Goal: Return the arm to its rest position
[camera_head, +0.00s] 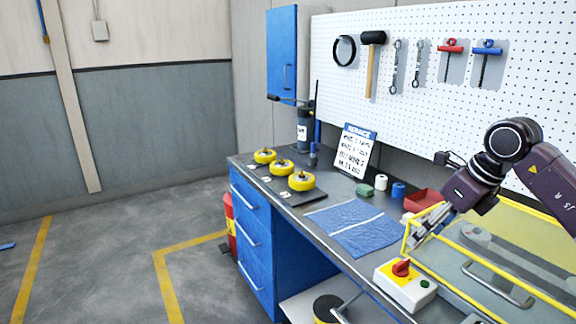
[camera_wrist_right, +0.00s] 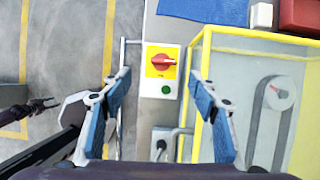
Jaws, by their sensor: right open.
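My right arm comes in from the right in the head view. Its gripper (camera_head: 428,228) is over the workbench, by the yellow-framed guard (camera_head: 480,262). In the right wrist view my right gripper (camera_wrist_right: 160,88) is open, with blue pads and nothing between them. The switch box with a red knob (camera_wrist_right: 162,62) shows between and beyond the fingers. A small dark jaw-like end (camera_wrist_right: 38,106) at the left edge of the wrist view seems to be my left gripper; its opening is unclear. The head view does not show my left arm.
The switch box (camera_head: 404,284) and blue cloth (camera_head: 356,228) are on the bench near my right gripper. Several yellow rolls (camera_head: 302,181) stand further left. A red bin (camera_head: 424,200) is behind. The pegboard (camera_head: 440,120) holds tools. Open floor (camera_head: 100,265) is at left.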

